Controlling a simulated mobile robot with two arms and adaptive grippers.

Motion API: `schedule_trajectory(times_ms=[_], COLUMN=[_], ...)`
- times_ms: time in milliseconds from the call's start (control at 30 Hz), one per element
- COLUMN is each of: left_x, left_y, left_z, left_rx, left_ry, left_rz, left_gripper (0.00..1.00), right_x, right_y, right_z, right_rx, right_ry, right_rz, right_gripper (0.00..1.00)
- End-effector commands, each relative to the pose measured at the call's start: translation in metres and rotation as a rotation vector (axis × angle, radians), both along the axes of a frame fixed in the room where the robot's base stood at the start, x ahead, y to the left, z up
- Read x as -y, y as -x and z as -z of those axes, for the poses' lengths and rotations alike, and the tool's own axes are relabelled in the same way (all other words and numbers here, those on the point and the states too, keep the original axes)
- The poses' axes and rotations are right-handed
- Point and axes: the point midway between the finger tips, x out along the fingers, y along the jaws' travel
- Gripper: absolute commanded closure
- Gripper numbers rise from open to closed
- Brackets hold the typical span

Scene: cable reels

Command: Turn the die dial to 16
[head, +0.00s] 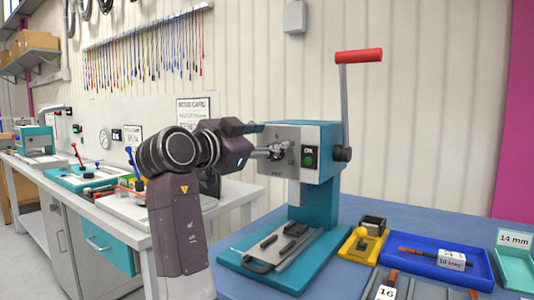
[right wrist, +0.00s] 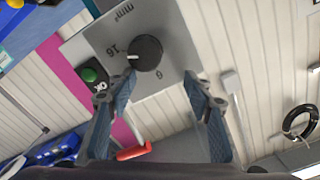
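The die dial is a round black knob (right wrist: 147,52) with a white pointer mark, on the grey front plate (right wrist: 85,50) of the teal press (head: 312,200). In the right wrist view the plate carries a "16" left of the knob and a "6" below it. The pointer faces left, close to the 16 and slightly below it. My right gripper (right wrist: 160,87) is open, its two fingers apart and nothing between them; the knob lies beyond the tips, nearer the left finger. In the head view this gripper (head: 266,142) is at the plate. My left gripper is not in view.
The press has a green button (head: 309,158) beside the dial and an upright lever with a red handle (head: 359,56). Another bench stands left.

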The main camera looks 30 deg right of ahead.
Motion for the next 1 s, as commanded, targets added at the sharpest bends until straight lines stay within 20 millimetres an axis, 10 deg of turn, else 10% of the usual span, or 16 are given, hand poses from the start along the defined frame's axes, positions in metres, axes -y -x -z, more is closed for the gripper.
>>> schedule_trajectory(times_ms=[333, 1000], left_x=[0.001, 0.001], left_y=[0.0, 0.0], left_z=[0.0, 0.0], left_rx=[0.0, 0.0], left_ry=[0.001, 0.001], left_rz=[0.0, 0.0], left_gripper=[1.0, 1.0], right_x=[0.0, 0.0], right_y=[0.0, 0.0], right_z=[-0.055, -0.062], right_rx=[0.001, 0.0], right_ry=[0.0, 0.0], right_rz=[0.001, 0.0], right_gripper=[0.53, 0.53])
